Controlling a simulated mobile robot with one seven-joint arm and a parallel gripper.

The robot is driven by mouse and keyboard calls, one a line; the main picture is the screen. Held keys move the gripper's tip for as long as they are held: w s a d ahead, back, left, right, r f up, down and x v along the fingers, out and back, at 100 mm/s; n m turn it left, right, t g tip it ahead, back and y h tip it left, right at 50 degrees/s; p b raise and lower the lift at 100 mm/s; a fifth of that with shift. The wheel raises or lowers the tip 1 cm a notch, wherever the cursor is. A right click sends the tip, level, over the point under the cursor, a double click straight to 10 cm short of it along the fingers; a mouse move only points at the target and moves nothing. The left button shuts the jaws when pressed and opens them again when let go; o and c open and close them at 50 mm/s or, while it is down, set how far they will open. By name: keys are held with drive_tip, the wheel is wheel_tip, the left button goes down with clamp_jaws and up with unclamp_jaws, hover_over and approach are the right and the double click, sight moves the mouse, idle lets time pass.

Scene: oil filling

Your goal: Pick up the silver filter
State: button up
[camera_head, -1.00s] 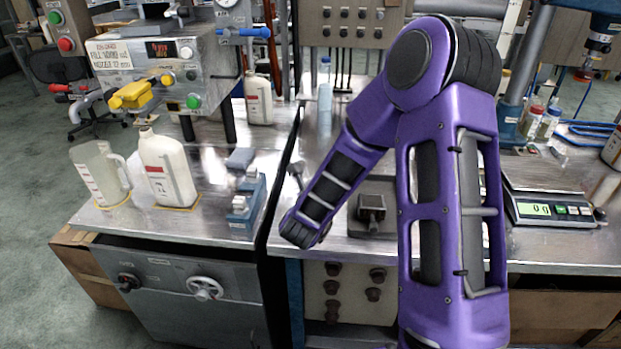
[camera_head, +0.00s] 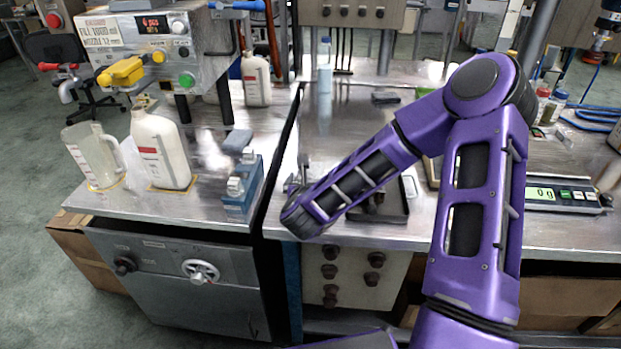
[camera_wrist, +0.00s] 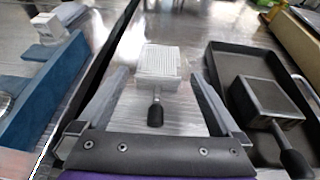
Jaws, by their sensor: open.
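A pale silver, ribbed block with a dark stem, the silver filter (camera_wrist: 160,62), lies on the metal bench in the wrist view. My gripper (camera_wrist: 158,74) is open, with one finger showing on each side of the filter and a gap to both. I cannot tell how far above the bench the fingers are. In the head view my wrist is low over the bench's front left part, and I cannot make out the filter there.
A black tray (camera_wrist: 221,80) right of my gripper holds a darker metal block (camera_wrist: 266,98) with a black handle. A blue holder (camera_wrist: 50,88) stands at left, across a dark gap between benches. A scale (camera_head: 553,199) is at far right in the head view.

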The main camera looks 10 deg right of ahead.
sight(310, 175)
drive_tip(key=x, duration=0.5)
drive_tip(key=shift+w+f+b, duration=0.15)
drive_tip(key=shift+f+b, duration=0.15)
drive_tip(key=shift+f, duration=0.25)
drive_tip(key=shift+w+d+f, duration=0.1)
drive_tip(key=shift+w+f, duration=0.05)
drive_tip(key=shift+w, duration=0.4)
drive_tip(key=c, duration=1.3)
